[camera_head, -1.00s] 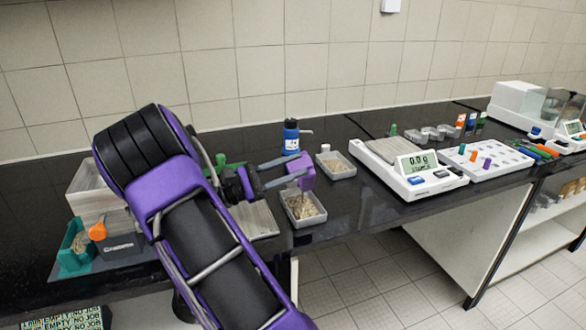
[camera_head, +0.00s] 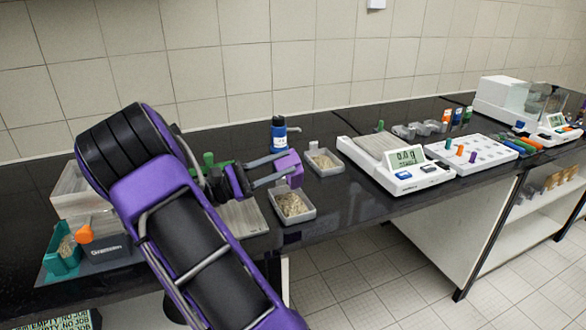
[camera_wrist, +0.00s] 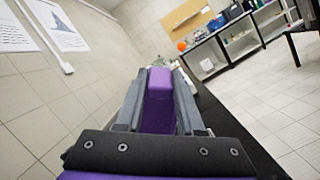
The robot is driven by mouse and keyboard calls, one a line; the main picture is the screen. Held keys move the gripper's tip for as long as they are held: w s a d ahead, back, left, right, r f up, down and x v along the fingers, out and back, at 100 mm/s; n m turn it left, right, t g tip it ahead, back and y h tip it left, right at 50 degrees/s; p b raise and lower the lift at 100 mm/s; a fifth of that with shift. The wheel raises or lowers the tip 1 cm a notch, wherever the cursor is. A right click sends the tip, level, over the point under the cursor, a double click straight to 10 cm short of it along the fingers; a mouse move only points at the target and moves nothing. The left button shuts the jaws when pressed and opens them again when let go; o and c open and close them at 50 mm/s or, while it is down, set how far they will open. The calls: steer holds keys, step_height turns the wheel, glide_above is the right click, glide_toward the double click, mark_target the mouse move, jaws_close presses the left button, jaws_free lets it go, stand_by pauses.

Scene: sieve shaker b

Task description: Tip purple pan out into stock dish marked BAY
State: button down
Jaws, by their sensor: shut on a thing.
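My gripper (camera_head: 282,167) is shut on the purple pan (camera_head: 290,164), which is held on its side above the bench. In the wrist view the pan (camera_wrist: 160,88) sits between the two grey fingers, and its inside is hidden. Below the pan is a grey dish (camera_head: 276,201) with pale grains in it. A second grey dish (camera_head: 341,166) with grains and a small white tag stands behind and to the right. I cannot read the mark on either dish, so I cannot tell which is BAY.
A white balance (camera_head: 400,180) is to the right, then a white rack (camera_head: 480,155) with coloured pegs. A teal scoop-like tray (camera_head: 62,262) and orange knob (camera_head: 84,234) lie at left. The bench's front edge is close to the near dish.

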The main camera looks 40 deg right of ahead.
steer(key=shift+r+y+p, duration=0.5)
steer(key=shift+r+p, duration=0.1)
steer(key=shift+p, duration=0.4)
steer(key=shift+r+t+y+p, duration=0.3)
steer(key=shift+t+y+p, duration=0.1)
steer(key=shift+y+p, duration=0.4)
steer(key=y+p, duration=0.1)
steer(key=t+y+p, duration=0.1)
steer(key=shift+r+p, duration=0.4)
steer(key=shift+f+y+b, duration=0.4)
steer(key=shift+y+b, duration=0.15)
steer(key=shift+y, duration=0.35)
steer(key=y, duration=0.2)
steer(key=r+t+y, duration=0.1)
steer(key=t+y, duration=0.1)
steer(key=y, duration=0.1)
steer(key=shift+d+r+y, duration=0.15)
steer(key=shift+r+y, duration=0.1)
steer(key=shift+y, duration=0.05)
steer(key=t+y, duration=0.1)
steer(key=y, duration=0.1)
steer(key=r+t+y, duration=0.1)
steer(key=y, duration=0.2)
steer(key=shift+r+y, duration=0.15)
steer(key=shift+y, duration=0.15)
steer(key=shift+r+t+y, duration=0.2)
steer(key=shift+t+y, duration=0.3)
steer(key=shift+y, duration=0.6)
